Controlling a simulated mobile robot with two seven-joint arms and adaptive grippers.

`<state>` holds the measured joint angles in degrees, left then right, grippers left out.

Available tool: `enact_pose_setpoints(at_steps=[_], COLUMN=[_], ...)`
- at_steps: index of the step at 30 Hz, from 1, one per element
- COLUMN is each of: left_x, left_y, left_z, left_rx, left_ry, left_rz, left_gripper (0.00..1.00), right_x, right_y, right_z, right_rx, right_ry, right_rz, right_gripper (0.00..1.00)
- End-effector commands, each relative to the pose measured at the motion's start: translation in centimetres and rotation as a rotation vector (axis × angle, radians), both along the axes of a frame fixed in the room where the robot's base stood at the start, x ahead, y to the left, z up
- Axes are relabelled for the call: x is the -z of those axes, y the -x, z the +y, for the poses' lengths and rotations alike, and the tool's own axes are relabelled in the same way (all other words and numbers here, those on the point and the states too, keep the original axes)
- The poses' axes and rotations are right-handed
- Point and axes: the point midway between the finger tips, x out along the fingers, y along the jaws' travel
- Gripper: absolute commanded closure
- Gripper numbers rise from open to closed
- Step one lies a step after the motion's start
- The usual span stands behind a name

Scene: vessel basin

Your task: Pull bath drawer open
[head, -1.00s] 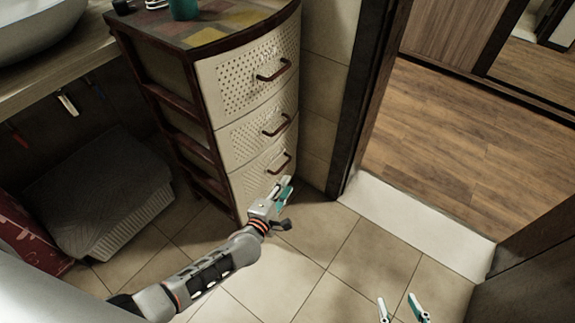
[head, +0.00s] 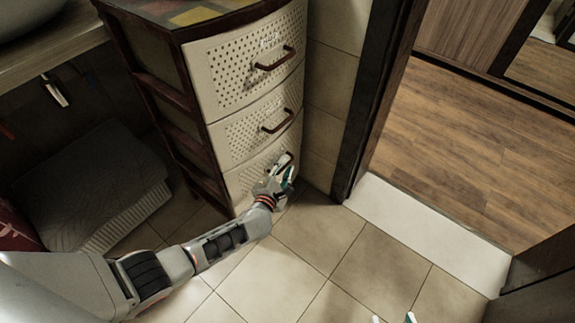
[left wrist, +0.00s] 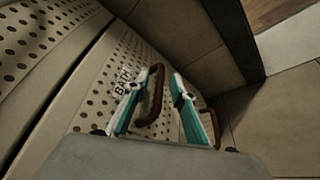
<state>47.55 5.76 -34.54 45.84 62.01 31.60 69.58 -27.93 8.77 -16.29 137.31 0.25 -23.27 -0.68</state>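The bath drawer is the bottom cream perforated drawer (head: 243,180) of the cabinet. In the left wrist view its front (left wrist: 105,75) carries the label BATH and looks closed. Its brown curved handle (left wrist: 156,95) lies between the teal fingers of my left gripper (left wrist: 160,80), which are spread apart. In the head view my left gripper (head: 287,168) is at this drawer's front and hides most of the handle. I cannot tell whether a finger touches the handle. My right gripper (head: 394,319) shows only two separated fingertips at the bottom edge.
Two closed drawers with brown handles, the middle (head: 277,122) and the top (head: 274,60), are above. A dark door frame (head: 375,110) and white threshold (head: 425,225) are to the right. A grey ribbed container (head: 95,195) stands left. The tiled floor (head: 320,245) in front is clear.

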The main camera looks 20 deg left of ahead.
Motion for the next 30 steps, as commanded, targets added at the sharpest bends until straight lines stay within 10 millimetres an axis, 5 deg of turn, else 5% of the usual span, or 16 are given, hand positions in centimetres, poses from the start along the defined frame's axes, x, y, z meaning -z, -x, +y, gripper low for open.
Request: enact_pose_setpoints(at_steps=[13,16,30], left_x=[0.1,0.1,0.2], left_y=[-0.9,-0.9,-0.2], left_z=[-0.1,-0.1,-1.8], left_rx=[0.001,0.001,0.001], left_ry=[0.0,-0.001,0.003], left_rz=[-0.001,-0.001,0.001], left_gripper=[0.75,1.0,1.0], right_x=[-0.8,-0.6,-0.2], right_y=[-0.6,-0.5,-0.1], right_z=[0.3,0.3,0.2], right_rx=[0.015,0.013,0.001], right_ry=[-0.024,-0.022,-0.012], right_rz=[-0.015,-0.013,-0.004], right_gripper=[0.6,0.6,0.6])
